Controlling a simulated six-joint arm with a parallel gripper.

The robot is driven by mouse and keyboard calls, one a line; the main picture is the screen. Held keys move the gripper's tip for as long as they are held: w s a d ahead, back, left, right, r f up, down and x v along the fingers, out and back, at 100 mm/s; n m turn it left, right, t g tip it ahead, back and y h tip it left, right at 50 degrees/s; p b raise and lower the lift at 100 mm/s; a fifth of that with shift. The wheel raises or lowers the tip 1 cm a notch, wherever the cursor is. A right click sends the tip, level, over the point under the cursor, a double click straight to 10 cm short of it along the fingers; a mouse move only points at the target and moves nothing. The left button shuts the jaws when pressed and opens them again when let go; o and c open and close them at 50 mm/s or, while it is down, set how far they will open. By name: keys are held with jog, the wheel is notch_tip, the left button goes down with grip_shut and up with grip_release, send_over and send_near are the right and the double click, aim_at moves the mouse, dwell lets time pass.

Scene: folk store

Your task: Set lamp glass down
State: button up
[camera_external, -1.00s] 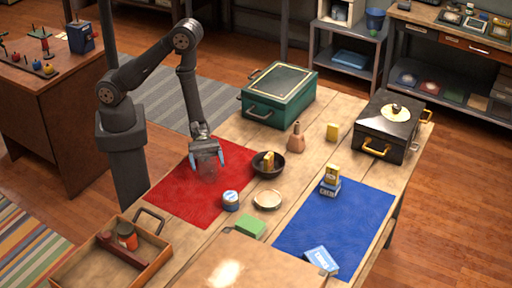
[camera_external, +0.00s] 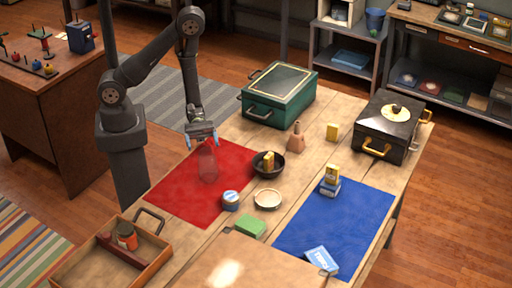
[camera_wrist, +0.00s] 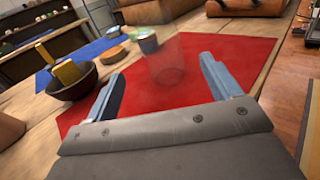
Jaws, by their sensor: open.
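The lamp glass (camera_external: 208,163) is a clear, faintly pink see-through cylinder standing on the red mat (camera_external: 180,190), near the mat's far side. In the wrist view the lamp glass (camera_wrist: 166,62) stands upright on the red cloth, ahead of my fingers. My gripper (camera_external: 202,143) is just above the glass in the outside view. In the wrist view my gripper (camera_wrist: 165,85) has its two blue-grey fingers spread wide, with nothing between the pads and the glass beyond the tips.
A dark bowl (camera_external: 258,170) with a yellow block stands right of the red mat. A blue tin (camera_external: 230,201) and a shallow round dish (camera_external: 267,199) are close by. A green box (camera_external: 279,95) stands behind. The front left of the red mat is clear.

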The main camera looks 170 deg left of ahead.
jog(key=shift+o, duration=0.5)
jog(key=shift+s, duration=0.25)
notch_tip(320, 180, up, 4)
jog(key=s+m+g+h, duration=0.1)
jog(key=s+g, duration=0.2)
jog(key=g, duration=0.2)
send_near(209, 174)
jog(key=x, duration=0.6)
jog(key=shift+w+d+f, duration=0.1)
jog(key=shift+f, duration=0.3)
jog(key=shift+t, duration=0.3)
jog(key=c, duration=1.2)
